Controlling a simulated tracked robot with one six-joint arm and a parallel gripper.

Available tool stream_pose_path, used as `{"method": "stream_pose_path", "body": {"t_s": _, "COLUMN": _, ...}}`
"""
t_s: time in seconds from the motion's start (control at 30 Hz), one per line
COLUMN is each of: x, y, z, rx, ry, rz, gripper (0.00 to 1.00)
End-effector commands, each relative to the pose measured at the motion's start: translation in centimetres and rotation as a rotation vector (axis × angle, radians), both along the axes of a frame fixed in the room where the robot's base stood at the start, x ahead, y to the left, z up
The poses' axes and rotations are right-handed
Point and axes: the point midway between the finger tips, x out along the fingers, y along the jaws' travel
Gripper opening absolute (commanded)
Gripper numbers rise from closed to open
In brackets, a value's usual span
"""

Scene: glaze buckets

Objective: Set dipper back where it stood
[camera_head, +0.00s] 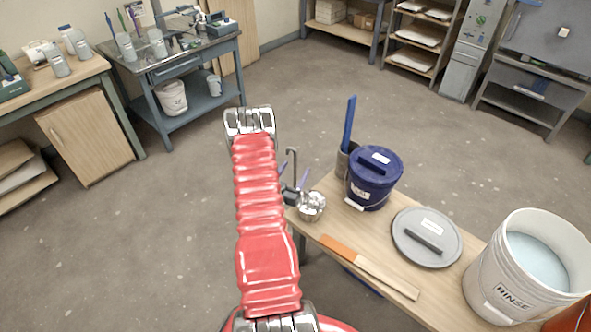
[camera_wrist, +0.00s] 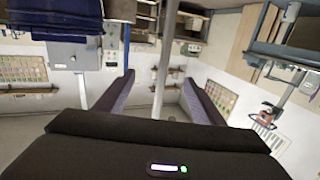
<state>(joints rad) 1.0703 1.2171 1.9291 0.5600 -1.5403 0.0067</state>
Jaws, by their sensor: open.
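The dipper (camera_head: 312,205) is a shiny metal cup with a thin upright handle hooked at the top. In the head view it is at the left end of the wooden table, left of the dark blue lidded bucket (camera_head: 373,180). Whether its cup rests on the table is unclear. My gripper (camera_head: 294,177) is beside the dipper handle, partly hidden behind my red arm. In the wrist view my gripper (camera_wrist: 157,100) has its fingers apart. A pale upright rod (camera_wrist: 165,70), probably the dipper handle, shows between them; contact is not visible.
The table (camera_head: 335,215) also bears a grey round lid (camera_head: 426,238), a wooden stick with an orange end (camera_head: 370,268) and a white RINSE bucket (camera_head: 528,268). A grey holder with a blue-handled tool (camera_head: 349,125) stands behind the blue bucket. Open floor lies beyond.

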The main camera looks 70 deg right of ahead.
Motion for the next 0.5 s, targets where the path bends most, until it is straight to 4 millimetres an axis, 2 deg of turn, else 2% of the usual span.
{"method": "stream_pose_path", "body": {"t_s": 0.5, "x": 0.2, "y": 2.6, "z": 0.1, "rx": 0.000, "ry": 0.000, "rz": 0.001, "gripper": 0.62}}
